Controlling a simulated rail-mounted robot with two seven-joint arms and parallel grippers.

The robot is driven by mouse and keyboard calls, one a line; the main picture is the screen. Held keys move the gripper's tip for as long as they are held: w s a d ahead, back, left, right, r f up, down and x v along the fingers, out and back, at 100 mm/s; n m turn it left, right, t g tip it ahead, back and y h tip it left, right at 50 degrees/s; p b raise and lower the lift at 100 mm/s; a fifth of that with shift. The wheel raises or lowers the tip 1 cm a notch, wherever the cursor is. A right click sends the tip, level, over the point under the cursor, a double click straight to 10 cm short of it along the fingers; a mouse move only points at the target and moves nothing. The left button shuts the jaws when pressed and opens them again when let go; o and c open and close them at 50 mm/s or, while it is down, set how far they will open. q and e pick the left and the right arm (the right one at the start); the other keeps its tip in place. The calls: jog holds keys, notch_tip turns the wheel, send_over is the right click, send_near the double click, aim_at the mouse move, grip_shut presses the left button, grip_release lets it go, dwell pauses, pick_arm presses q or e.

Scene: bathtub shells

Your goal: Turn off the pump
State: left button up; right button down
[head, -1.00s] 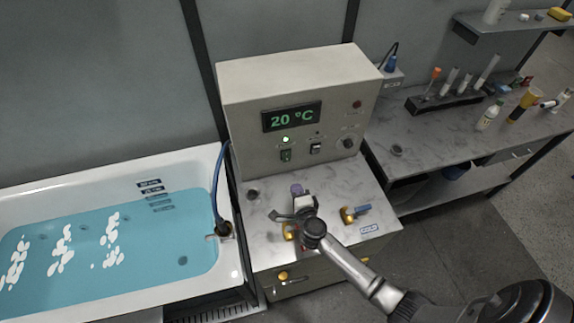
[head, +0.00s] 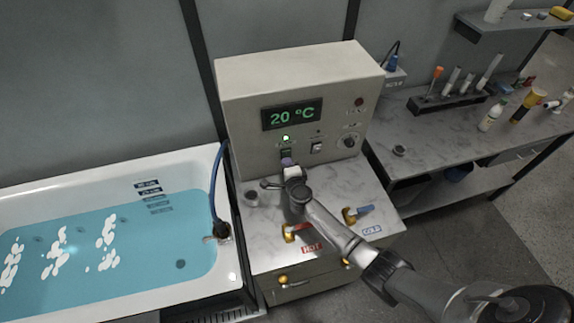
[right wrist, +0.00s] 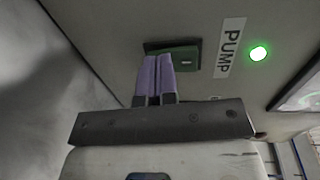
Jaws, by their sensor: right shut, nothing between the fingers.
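The pump switch is a green rocker (right wrist: 187,60) in a dark frame, beside the label PUMP (right wrist: 230,47) in the right wrist view. A round green light (right wrist: 258,53) glows by the label; it also glows on the control box in the head view (head: 286,138). My right gripper (head: 287,162) is in front of the box at the switch. In the right wrist view its purple fingers (right wrist: 157,62) are shut together and empty, with their tips over the left part of the switch. Contact cannot be told. My left gripper is not in view.
The beige control box (head: 300,80) reads 20 °C and has a second switch (head: 316,147) to the right. Hot (head: 297,232) and cold (head: 357,212) valve handles sit on the counter below my arm. A filled bathtub (head: 193,172) stands left.

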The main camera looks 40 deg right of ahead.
jog(key=f+p+v, duration=0.1)
jog(key=v, duration=1.2)
jog(key=shift+s+t+h, duration=0.3)
dwell(0.3)
jog(key=shift+a, duration=0.15)
dwell(0.4)
